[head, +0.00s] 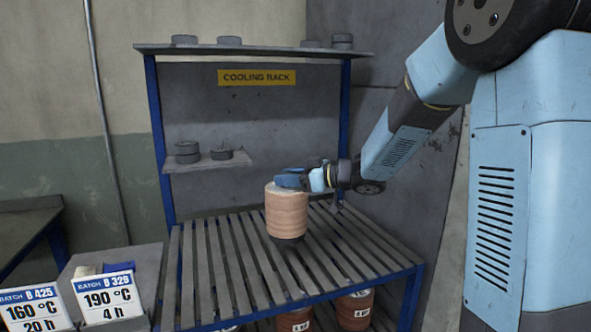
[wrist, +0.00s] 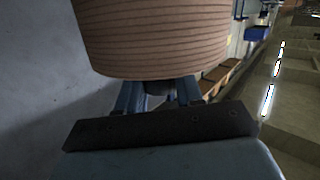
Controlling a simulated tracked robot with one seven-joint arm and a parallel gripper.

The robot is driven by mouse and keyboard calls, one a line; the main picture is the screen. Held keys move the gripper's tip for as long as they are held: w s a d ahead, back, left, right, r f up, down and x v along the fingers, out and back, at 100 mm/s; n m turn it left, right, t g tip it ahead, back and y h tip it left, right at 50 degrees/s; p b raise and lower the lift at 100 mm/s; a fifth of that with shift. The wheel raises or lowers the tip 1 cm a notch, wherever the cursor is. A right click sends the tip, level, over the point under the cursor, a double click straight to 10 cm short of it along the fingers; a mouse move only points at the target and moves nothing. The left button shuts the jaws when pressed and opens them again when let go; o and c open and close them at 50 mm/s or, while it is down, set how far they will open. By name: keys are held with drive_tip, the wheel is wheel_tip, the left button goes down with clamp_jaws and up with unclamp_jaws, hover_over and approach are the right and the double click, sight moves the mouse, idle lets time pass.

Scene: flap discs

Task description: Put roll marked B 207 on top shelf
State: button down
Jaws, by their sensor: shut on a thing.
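A tan, ribbed cylindrical roll (head: 287,212) is upright in my gripper (head: 291,181), over the slatted rack level. I cannot tell whether its dark lower end touches the slats. In the wrist view the roll (wrist: 150,40) fills the top, and my gripper (wrist: 158,92) is shut at its near end. No B 207 marking shows on the roll's visible side. The cooling rack's top shelf (head: 260,49) is above and behind the roll.
Small grey discs sit on the top shelf (head: 229,41) and a small side shelf (head: 205,163). Labelled rolls (head: 354,312) stand beneath the slats. Batch cards B 425 (head: 35,308) and B 329 (head: 110,298) stand lower left. Blue posts (head: 160,140) bound the rack. Most slats are clear.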

drive_tip(key=shift+w+a+f, duration=0.45)
drive_tip(key=shift+w+f, duration=0.15)
drive_tip(key=shift+f, duration=1.75)
drive_tip(key=c, duration=0.7)
unclamp_jaws()
drive_tip(key=shift+f, duration=0.1)
